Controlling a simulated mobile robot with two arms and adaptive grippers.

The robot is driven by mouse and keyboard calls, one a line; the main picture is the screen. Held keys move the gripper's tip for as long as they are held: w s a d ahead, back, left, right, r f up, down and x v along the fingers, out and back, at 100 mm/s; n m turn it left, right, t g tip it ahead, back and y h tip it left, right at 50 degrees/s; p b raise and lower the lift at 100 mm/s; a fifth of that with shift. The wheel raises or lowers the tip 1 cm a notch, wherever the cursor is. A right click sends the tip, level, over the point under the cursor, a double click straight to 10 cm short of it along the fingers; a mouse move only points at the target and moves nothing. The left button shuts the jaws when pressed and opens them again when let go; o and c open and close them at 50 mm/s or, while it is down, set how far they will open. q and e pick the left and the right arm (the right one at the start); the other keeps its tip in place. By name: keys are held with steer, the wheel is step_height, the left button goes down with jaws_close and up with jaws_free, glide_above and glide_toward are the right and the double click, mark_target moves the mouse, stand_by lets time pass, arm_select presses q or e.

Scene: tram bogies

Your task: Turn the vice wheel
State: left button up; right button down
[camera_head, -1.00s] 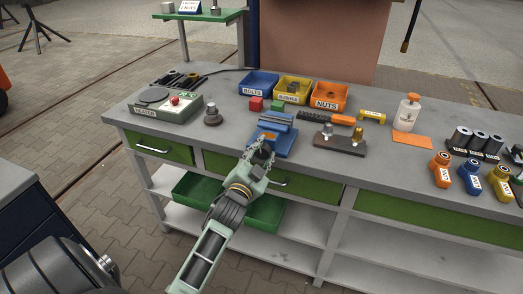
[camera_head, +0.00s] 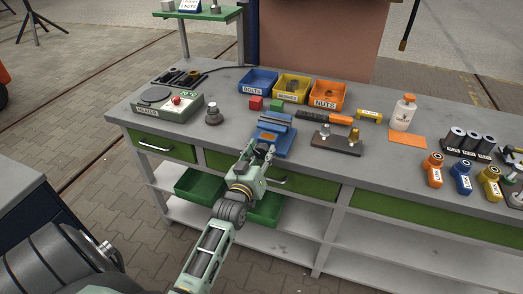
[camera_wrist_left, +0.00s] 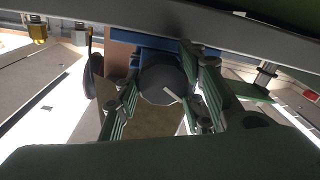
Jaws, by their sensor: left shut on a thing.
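The blue vice (camera_head: 286,143) stands at the front edge of the workbench in the head view. My left gripper (camera_head: 258,152) is at its front side, just off the bench edge. In the left wrist view the dark round vice wheel (camera_wrist_left: 163,82) sits between the green fingers of my left gripper (camera_wrist_left: 160,104), under the blue vice body (camera_wrist_left: 145,41). The gripper is shut on the wheel. In the head view the fingers mostly hide the wheel. My right gripper is not in view.
Blue, yellow and orange bins (camera_head: 326,96) stand behind the vice. A dark block with fittings (camera_head: 337,143) is to its right, a heater (camera_head: 168,105) to its left. Green drawers (camera_head: 165,147) and the lower shelf (camera_head: 300,232) lie below the bench top.

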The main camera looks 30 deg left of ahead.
arm_select(q)
steer(key=n, duration=0.1)
steer(key=n+p, duration=0.1)
steer(key=n, duration=0.1)
steer(key=shift+d+f+n, duration=0.15)
steer(key=shift+d+n, duration=0.05)
steer(key=shift+n, duration=0.1)
steer(key=n, duration=0.4)
steer(key=shift+a+n, duration=0.1)
steer(key=shift+n, duration=0.2)
steer(key=n, duration=0.4)
steer(key=shift+a+r, duration=0.1)
steer(key=shift+r, duration=0.1)
steer(key=n, duration=0.6)
steer(key=shift+a+r, duration=0.1)
steer(key=shift+a, duration=0.05)
steer(key=n, duration=0.3)
steer(key=shift+a+n, duration=0.1)
steer(key=shift+n, duration=0.2)
steer(key=n, duration=0.4)
steer(key=shift+a+n, duration=0.1)
steer(key=shift+n, duration=0.2)
steer(key=n, duration=0.3)
steer(key=shift+n, duration=0.3)
steer(key=n, duration=0.2)
steer(key=n+p, duration=0.1)
steer(key=n, duration=0.1)
steer(key=shift+s+a+f+n, duration=0.1)
steer(key=shift+f+n, duration=0.1)
steer(key=shift+n, duration=0.2)
